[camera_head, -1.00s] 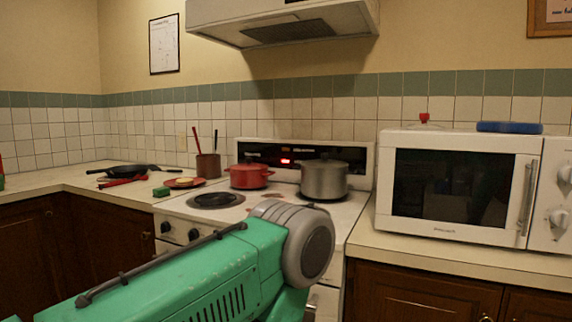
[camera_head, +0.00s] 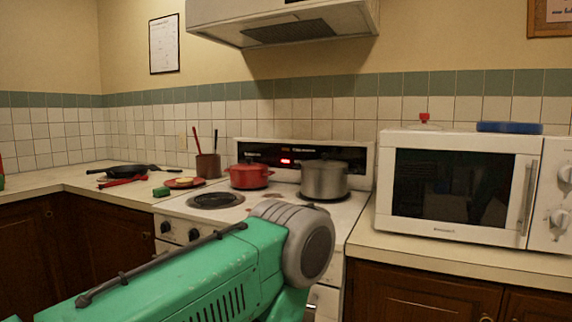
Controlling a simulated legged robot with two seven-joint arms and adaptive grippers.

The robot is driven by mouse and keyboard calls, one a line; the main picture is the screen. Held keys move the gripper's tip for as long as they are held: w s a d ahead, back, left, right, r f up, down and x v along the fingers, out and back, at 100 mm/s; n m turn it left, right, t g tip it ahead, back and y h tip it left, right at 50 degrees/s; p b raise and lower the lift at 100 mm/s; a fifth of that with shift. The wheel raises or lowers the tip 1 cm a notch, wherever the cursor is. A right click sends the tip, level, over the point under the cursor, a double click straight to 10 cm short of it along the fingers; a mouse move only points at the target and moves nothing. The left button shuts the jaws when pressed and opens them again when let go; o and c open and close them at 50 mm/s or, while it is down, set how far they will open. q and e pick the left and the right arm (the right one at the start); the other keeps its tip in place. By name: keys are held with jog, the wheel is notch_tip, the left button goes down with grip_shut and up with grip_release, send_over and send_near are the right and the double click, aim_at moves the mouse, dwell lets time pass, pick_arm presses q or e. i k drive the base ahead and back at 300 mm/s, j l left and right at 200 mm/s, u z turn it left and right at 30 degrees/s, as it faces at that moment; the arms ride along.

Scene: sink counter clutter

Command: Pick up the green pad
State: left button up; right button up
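A small green pad (camera_head: 161,192) lies on the counter left of the stove, near the counter's front edge and beside a red plate (camera_head: 186,183). My green arm comes in from the lower left and ends in a grey rounded joint in front of the stove, well to the right of the pad. No gripper fingers show. Neither my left gripper nor my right gripper is in view.
A red pot (camera_head: 249,177) and a steel pot (camera_head: 324,180) stand on the stove. A utensil holder (camera_head: 208,166) is behind the plate. A dark pan (camera_head: 130,170) and red-handled item (camera_head: 122,181) lie left. A microwave (camera_head: 460,188) fills the right counter.

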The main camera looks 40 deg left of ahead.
aim_at(163, 191)
jog(key=u, duration=2.05)
jog(key=i+j, duration=0.25)
jog(key=i, duration=0.2)
